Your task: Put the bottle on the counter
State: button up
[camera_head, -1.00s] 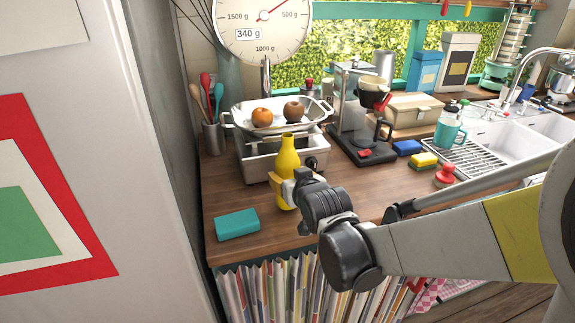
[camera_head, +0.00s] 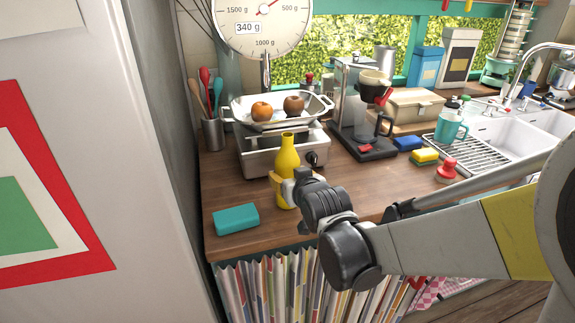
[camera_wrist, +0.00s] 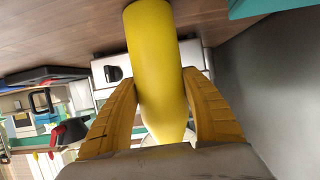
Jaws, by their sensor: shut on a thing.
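The yellow bottle (camera_head: 287,160) is upright at the front of the wooden counter (camera_head: 345,190), in front of the scale.
A teal box (camera_head: 236,219) lies to the left of the bottle. The scale (camera_head: 262,152) with fruit in its pan stands behind, and a coffee maker (camera_head: 362,130) is to its right. Some counter right of the bottle is free.

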jog(key=o, duration=1.5)
jog(key=shift+c, duration=0.2)
jog(key=v, duration=1.2)
grip_shut()
